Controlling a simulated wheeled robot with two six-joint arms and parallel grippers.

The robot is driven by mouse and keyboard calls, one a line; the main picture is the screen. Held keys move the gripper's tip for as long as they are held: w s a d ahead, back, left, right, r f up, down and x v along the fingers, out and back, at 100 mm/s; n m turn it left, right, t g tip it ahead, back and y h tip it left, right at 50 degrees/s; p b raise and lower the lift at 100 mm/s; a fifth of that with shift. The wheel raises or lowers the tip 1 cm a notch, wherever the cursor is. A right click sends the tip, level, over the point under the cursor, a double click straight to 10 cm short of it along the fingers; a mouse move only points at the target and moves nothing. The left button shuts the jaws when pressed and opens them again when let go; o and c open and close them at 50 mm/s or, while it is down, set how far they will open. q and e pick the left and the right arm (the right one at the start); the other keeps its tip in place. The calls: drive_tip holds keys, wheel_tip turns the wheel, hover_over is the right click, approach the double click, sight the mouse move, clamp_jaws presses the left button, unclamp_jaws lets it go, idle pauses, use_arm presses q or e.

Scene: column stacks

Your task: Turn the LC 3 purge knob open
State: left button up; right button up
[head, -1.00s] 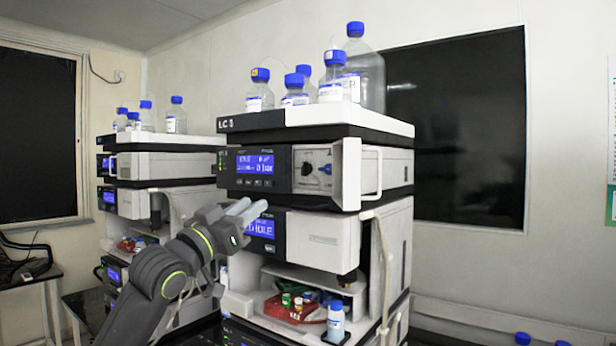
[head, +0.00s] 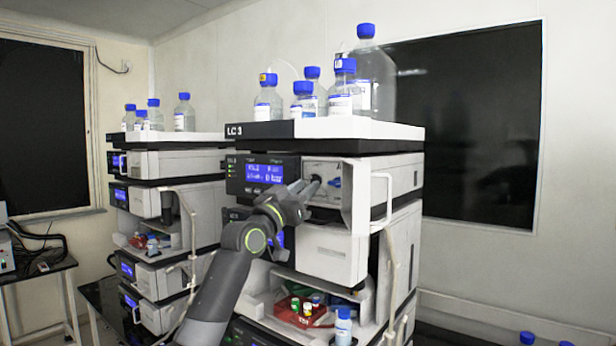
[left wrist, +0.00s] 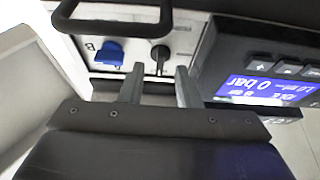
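The LC 3 stack (head: 272,130) stands in the middle of the head view. Its upper module has an open front recess with a black knob (head: 317,178) and a blue knob (head: 335,182), both partly near my fingers. In the left wrist view, the black knob (left wrist: 160,54) lies in line with the gap between my fingertips, and the blue knob (left wrist: 110,52) is to its left. My left gripper (head: 308,188) is open and empty in front of the recess; it also shows in the left wrist view (left wrist: 158,80). Contact with the black knob cannot be told. My right gripper is out of view.
A white handle-like loop (head: 381,200) stands out right of the recess. The lit display (head: 264,173) is left of it. Bottles (head: 340,90) stand on top of the stack. A red tray (head: 300,312) with vials sits lower. A second stack (head: 165,165) stands left.

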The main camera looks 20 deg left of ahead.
use_arm(q)
drive_tip(key=shift+p+x, duration=0.35)
drive_tip(key=shift+x, duration=0.7)
clamp_jaws()
